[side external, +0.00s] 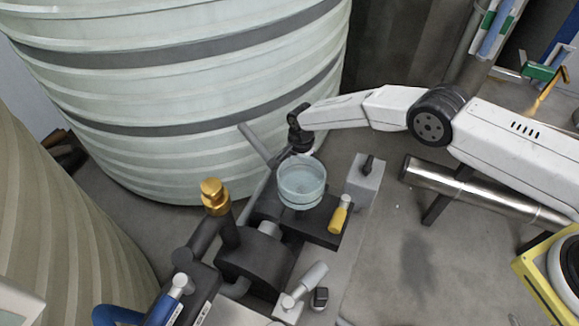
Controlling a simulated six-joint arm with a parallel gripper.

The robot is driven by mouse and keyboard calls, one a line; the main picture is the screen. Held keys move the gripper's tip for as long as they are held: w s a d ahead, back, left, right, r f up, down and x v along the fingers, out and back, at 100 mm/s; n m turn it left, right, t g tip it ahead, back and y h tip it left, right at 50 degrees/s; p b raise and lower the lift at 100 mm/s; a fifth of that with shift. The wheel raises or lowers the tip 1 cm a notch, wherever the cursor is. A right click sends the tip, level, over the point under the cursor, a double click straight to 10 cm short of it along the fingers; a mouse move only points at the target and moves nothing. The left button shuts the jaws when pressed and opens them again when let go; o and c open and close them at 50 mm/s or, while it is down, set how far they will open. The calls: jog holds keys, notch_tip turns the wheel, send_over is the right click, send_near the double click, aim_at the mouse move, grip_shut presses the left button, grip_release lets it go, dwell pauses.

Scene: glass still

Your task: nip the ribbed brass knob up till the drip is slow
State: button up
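The brass knob (213,194) stands upright on a dark stem, left of centre; its ribs are too small to make out clearly. My gripper (302,148) is the small dark end of the white arm reaching in from the right. It is behind and right of the knob, well apart from it, just beyond a clear glass bowl (302,184). The fingers are too small and partly hidden behind the bowl's rim, so I cannot tell whether they are open. No drip can be made out.
A yellow-handled part (340,215) and a grey-handled lever (305,285) stand near the dark block (258,262). A blue handle (163,308) is at lower left. A large ribbed tank (190,90) fills the back left. The floor (415,265) at right is mostly clear.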

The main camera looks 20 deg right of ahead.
grip_shut()
jog(key=m, duration=0.4)
jog(key=shift+m, duration=0.7)
